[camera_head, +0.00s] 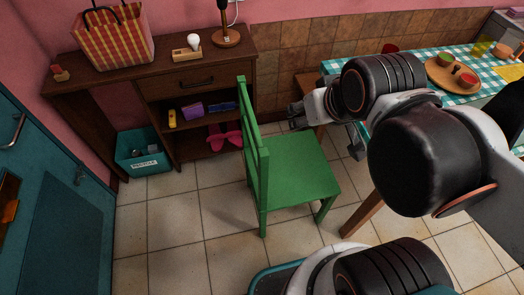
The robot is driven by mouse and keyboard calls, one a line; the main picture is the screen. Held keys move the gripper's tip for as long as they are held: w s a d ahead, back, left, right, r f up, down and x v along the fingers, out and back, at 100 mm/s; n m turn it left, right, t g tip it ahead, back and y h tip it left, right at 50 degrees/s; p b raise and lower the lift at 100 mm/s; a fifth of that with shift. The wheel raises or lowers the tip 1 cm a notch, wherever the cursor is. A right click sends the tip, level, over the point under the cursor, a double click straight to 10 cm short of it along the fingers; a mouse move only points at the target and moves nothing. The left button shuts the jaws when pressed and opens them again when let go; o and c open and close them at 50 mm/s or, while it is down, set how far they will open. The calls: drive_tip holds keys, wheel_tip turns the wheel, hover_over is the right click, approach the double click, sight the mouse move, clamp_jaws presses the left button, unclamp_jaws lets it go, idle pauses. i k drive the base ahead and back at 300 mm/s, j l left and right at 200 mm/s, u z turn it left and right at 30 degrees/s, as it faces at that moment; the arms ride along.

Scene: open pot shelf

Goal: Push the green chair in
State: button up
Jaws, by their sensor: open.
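The green chair (290,168) stands upright on the tiled floor in the middle of the camera_head view. Its backrest (251,140) is on the left, and its seat reaches right toward the table (456,101) with the checked cloth. My gripper (293,117) is above the far side of the seat, a little right of the backrest. It is open, small in view, and holds nothing that I can see. I cannot tell whether it touches the chair. My arm covers part of the table and the space between the chair and the table.
A dark wooden shelf unit (180,79) with a striped bag (113,38) and a lamp (226,36) stands against the wall. A teal door (50,200) is at left. The floor left of the chair is clear.

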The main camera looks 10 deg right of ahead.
sight(284, 171)
drive_tip(key=j, duration=0.5)
drive_tip(key=i+j+u, duration=0.45)
drive_tip(key=j, duration=0.15)
